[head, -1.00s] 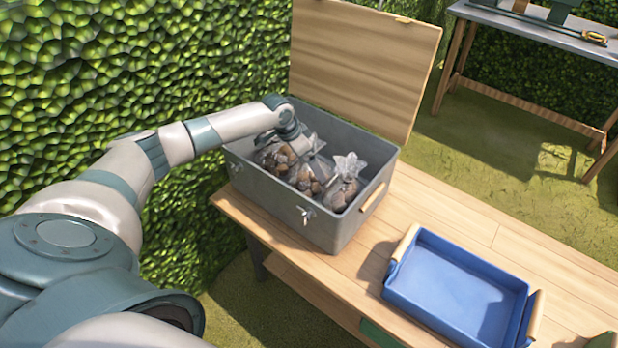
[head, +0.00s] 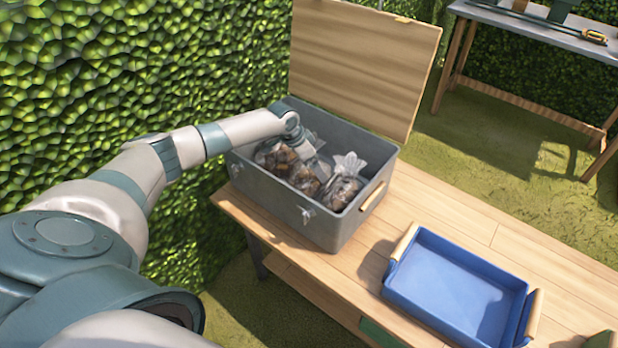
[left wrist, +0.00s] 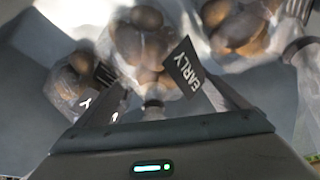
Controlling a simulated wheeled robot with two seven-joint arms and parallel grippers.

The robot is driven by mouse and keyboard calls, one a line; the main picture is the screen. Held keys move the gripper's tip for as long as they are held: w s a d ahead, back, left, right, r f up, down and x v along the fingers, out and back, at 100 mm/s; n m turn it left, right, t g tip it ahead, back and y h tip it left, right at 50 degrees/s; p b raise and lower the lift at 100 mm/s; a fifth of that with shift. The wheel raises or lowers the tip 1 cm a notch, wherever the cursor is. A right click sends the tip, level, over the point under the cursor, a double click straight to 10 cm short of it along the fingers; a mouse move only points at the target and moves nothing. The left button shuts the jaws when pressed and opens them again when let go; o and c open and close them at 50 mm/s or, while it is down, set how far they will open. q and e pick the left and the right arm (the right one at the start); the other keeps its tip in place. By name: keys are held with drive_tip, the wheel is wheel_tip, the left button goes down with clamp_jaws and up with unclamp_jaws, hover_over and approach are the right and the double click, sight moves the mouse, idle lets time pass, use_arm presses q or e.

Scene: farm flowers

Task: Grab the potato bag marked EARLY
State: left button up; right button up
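The grey box (head: 277,204) stands open on the wooden table and holds three clear bags of potatoes. In the left wrist view the middle bag (left wrist: 143,42) has a dark tag (left wrist: 190,68) reading EARLY. In the head view the fingers are hidden inside the box. My right gripper is not in view.
The box's wooden lid (head: 365,65) stands raised at the back. A blue tray (head: 455,280) with wooden handles sits empty to the right on the table (head: 440,205). A hedge (head: 120,75) rises close behind my left arm. Another table (head: 540,30) stands at the back right.

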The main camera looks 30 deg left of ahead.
use_arm(q)
drive_tip(key=c, duration=0.6)
drive_tip(key=shift+w+r, duration=0.1)
drive_tip(key=shift+r, duration=0.05)
